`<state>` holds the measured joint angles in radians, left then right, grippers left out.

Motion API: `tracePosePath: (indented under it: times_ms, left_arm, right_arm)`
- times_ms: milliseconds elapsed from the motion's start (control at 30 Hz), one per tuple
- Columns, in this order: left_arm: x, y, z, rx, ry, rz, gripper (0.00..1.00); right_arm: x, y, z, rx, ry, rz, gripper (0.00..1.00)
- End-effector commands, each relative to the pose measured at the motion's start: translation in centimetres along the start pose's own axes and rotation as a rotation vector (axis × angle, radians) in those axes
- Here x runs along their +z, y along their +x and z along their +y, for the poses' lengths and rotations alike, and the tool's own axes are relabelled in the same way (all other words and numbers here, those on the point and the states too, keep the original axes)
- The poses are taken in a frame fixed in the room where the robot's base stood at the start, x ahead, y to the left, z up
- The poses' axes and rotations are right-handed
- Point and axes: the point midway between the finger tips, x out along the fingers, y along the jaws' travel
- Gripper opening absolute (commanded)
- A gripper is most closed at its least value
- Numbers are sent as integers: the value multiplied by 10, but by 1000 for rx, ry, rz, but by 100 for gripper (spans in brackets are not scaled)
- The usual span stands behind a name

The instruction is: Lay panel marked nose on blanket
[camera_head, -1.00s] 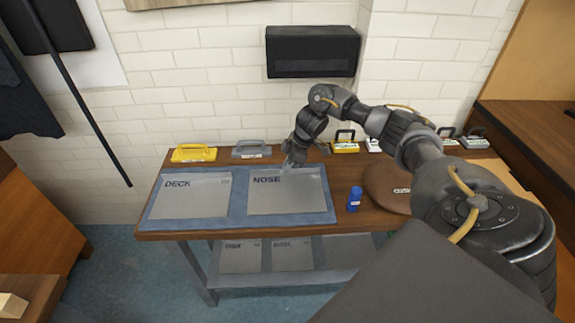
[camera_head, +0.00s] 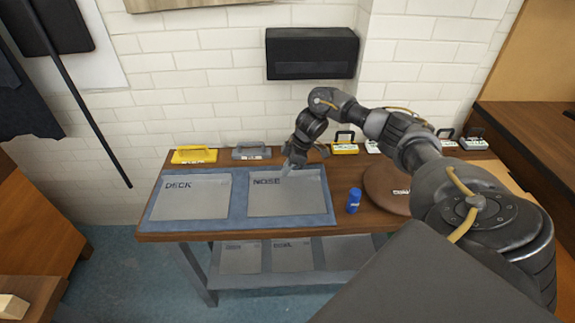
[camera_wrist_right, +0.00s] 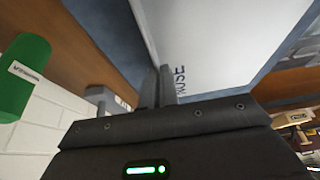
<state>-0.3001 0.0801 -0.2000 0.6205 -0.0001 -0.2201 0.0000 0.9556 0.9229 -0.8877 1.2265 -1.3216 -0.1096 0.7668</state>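The grey panel marked NOSE (camera_head: 287,196) lies on the right half of the blue-grey blanket (camera_head: 240,219), on the bench. In the right wrist view the panel (camera_wrist_right: 215,35) passes up to my fingers, its lettering beside them. My right gripper (camera_head: 288,168) is at the panel's back edge, just right of the lettering. In the right wrist view its fingers (camera_wrist_right: 158,86) look close together on that edge; the exact contact is partly hidden. A similar panel marked DECK (camera_head: 193,199) lies on the left half of the blanket. My left gripper is not in view.
A blue bottle (camera_head: 354,200) and a round brown disc (camera_head: 385,188) stand right of the blanket. Yellow (camera_head: 194,154) and grey (camera_head: 251,152) handled tools line the back by the wall. Further panels (camera_head: 240,257) lie on the lower shelf.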

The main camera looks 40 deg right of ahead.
Motion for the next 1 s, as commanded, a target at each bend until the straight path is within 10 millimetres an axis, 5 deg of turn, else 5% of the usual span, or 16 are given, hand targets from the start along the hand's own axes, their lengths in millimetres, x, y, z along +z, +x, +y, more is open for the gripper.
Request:
tracePosePath:
  times_ms: [933, 1000]
  left_arm:
    - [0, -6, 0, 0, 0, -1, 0]
    - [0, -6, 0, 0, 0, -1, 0]
  right_arm:
    - [0, 1, 0, 1, 0, 2, 0]
    - [0, 1, 0, 1, 0, 2, 10]
